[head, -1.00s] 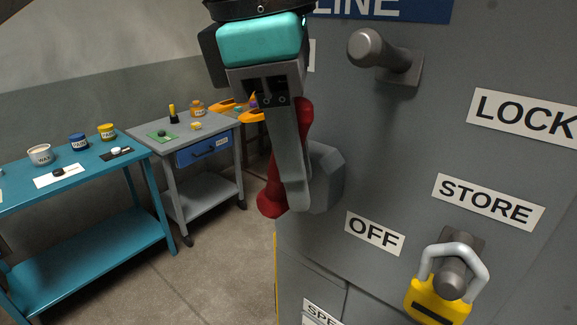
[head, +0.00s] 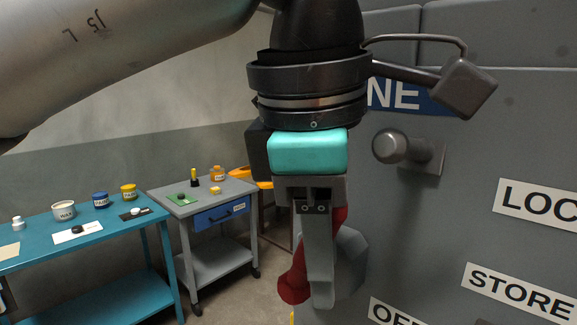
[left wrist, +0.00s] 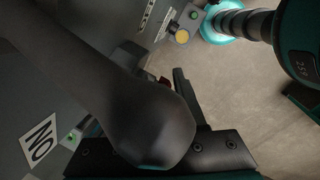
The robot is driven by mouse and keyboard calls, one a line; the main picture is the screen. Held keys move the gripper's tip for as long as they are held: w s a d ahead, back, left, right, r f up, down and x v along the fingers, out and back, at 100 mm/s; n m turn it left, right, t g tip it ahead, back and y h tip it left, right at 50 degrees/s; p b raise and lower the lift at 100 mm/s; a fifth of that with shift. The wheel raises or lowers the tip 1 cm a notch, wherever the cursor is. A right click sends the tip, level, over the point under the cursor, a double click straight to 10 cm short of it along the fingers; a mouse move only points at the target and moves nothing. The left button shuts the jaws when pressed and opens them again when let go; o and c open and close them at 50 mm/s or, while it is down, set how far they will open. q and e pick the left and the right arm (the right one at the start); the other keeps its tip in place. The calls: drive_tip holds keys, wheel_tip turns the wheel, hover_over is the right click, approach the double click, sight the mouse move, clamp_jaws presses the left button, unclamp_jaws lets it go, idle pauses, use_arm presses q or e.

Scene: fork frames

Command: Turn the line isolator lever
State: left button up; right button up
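The red lever (head: 293,287) is on the grey cabinet's left side, beside a faceted grey hub (head: 351,268). My left gripper (head: 320,298) points down in front of the lever and hides its middle; red shows on both sides of the fingers. In the left wrist view a small patch of red (left wrist: 165,80) shows by the dark fingers (left wrist: 181,92), mostly hidden by a large dark rounded bar. Whether the fingers close on the lever or only overlap it cannot be told. My right gripper is not in view.
A grey peg (head: 390,146) juts from the cabinet (head: 440,230), close to the right of my left wrist. STORE (head: 520,292) and partly cut-off labels are on the cabinet. A grey trolley (head: 215,262) and a teal bench (head: 100,238) with jars stand left.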

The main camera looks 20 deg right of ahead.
use_arm(q)
drive_tip(key=shift+r, duration=0.1)
drive_tip(key=p+v, duration=0.1)
drive_tip(key=v, duration=1.4)
drive_tip(key=shift+p, duration=0.35)
